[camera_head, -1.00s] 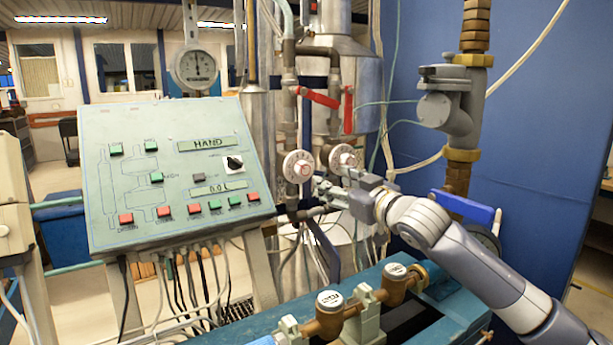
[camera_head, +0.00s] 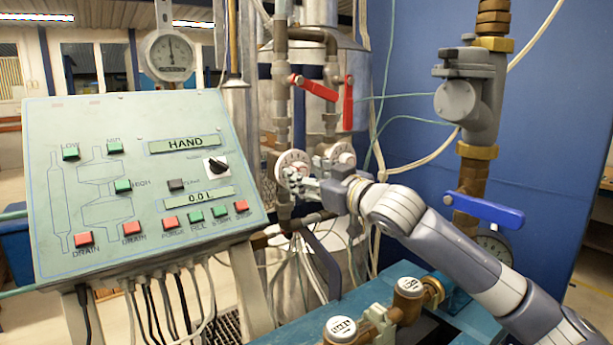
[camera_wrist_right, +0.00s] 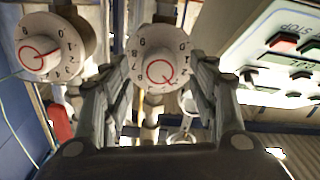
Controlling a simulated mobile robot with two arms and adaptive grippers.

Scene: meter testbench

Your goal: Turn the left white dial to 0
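The left white dial (camera_head: 291,160) sits on a vertical pipe right of the control panel, partly covered by my right gripper (camera_head: 298,182). In the right wrist view the left dial (camera_wrist_right: 159,62) is in the middle, with black digits and a red ring on its face. My right gripper (camera_wrist_right: 158,95) has its fingers spread, one on each side of the dial's lower part; I cannot tell whether they touch it. The right white dial (camera_head: 340,155) is just beside it, and also shows in the wrist view (camera_wrist_right: 48,45). My left gripper is not in view.
The sloped control panel (camera_head: 140,190) with buttons stands at the left. Red valve levers (camera_head: 316,88) are above the dials. A blue-handled valve (camera_head: 484,209) is at the right.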

